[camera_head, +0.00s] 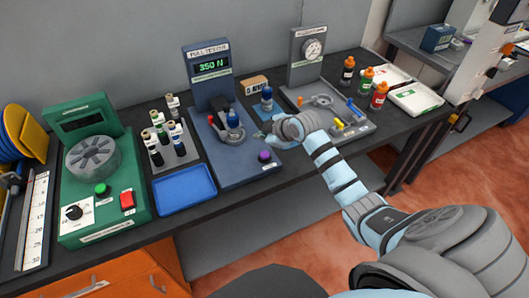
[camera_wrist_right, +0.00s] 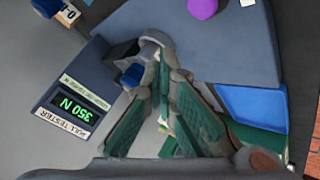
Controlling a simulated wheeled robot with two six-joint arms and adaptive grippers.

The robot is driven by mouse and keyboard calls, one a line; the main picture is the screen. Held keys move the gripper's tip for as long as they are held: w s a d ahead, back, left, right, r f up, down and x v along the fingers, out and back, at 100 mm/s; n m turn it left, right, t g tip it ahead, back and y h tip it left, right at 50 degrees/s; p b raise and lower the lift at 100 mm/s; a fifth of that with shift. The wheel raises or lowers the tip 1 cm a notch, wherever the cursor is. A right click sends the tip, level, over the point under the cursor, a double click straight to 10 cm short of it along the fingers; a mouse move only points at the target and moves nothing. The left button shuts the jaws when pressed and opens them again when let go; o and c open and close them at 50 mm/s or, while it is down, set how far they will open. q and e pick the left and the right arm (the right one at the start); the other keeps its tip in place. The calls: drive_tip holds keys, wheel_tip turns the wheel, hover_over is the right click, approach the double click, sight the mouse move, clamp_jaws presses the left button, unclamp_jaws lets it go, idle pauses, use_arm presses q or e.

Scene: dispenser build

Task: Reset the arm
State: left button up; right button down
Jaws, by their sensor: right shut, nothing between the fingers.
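My right arm comes in from the right in the head view. Its gripper (camera_head: 264,138) is over the right part of the blue pull tester's base (camera_head: 232,172), beside the clamp. The tester's display (camera_head: 211,68) reads 350 N, and a blue-capped piece (camera_head: 235,118) stands at its clamp. In the right wrist view, my right gripper (camera_wrist_right: 165,88) has green-padded fingers and is shut on nothing. The tester display also shows there (camera_wrist_right: 67,105), rotated. The purple button (camera_head: 264,156) is near the tester's front. My left gripper is out of view.
A blue tray (camera_head: 185,205) and a rack of vials (camera_head: 171,160) lie left of the tester, with a green machine (camera_head: 105,215) beyond. Floor is open at the right.

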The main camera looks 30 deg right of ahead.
idle(0.5)
drive_tip(key=shift+m+g, duration=0.7)
drive_tip(key=shift+g, duration=0.1)
drive_tip(key=s+a+f, duration=0.1)
drive_tip(key=s+f, duration=0.1)
drive_tip(key=s+a+f, duration=0.1)
drive_tip(key=s+f, duration=0.1)
drive_tip(key=s, duration=0.1)
drive_tip(key=s+a+f, duration=0.2)
drive_tip(key=shift+s, duration=0.35)
drive_tip(key=s+a+f+m+g+h, duration=0.1)
drive_tip(key=s+a+m+g, duration=0.2)
drive_tip(key=s, duration=1)
drive_tip(key=s+a+f+m+g+h, duration=0.15)
drive_tip(key=s+m, duration=0.35)
drive_tip(key=s, duration=0.9)
wheel_tip(320, 180, down, 20)
drive_tip(key=s+d+b, duration=0.1)
drive_tip(key=s+f+g+b, duration=0.1)
drive_tip(key=s+f+g, duration=0.1)
drive_tip(key=s+f, duration=1.2)
drive_tip(key=shift+s+d+f+y, duration=0.2)
drive_tip(key=shift+s+d+y, duration=0.1)
drive_tip(key=shift+d+y, duration=0.15)
